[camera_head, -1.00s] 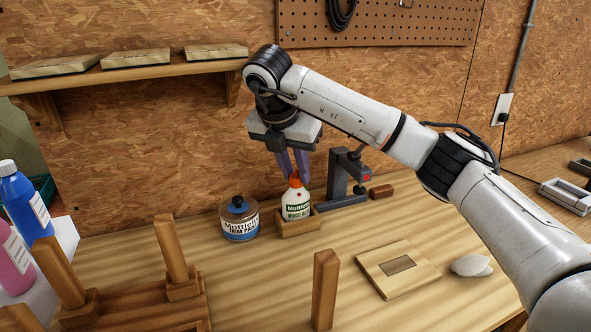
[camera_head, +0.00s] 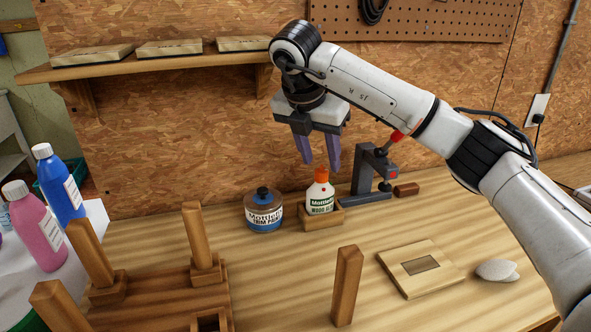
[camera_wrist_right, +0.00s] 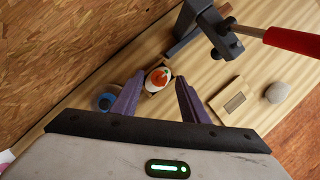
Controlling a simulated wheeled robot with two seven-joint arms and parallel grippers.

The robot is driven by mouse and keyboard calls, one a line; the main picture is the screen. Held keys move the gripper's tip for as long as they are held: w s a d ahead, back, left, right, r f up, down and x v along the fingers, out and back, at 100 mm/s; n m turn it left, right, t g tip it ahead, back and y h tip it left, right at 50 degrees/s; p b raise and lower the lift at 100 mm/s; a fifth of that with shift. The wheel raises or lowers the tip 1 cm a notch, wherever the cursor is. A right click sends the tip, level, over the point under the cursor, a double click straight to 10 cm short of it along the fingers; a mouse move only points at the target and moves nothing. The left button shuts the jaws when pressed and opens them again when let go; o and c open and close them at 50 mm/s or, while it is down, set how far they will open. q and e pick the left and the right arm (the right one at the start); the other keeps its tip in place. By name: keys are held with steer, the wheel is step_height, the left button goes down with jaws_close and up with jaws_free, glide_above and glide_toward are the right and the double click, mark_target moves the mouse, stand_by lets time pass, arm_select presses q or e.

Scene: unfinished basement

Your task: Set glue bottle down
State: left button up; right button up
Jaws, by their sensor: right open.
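The glue bottle (camera_head: 320,193) is white with an orange cap and a green label. It stands upright in a small wooden holder (camera_head: 322,217) on the workbench. In the right wrist view the bottle (camera_wrist_right: 158,78) shows from above, beyond and between the fingertips. My left gripper is not in view.
A round tin (camera_head: 263,212) stands just left of the holder. A dark clamp-like tool (camera_head: 368,172) with a red handle stands close on the right. A wooden post (camera_head: 346,285) rises in front. A wooden plate (camera_head: 420,268) and a grey stone (camera_head: 496,270) lie at right.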

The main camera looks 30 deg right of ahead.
steer(key=s+a+r, duration=0.2)
steer(key=s+a, duration=0.4)
steer(key=a, duration=0.5)
steer(key=shift+s+a+p, duration=0.2)
steer(key=shift+p, duration=0.1)
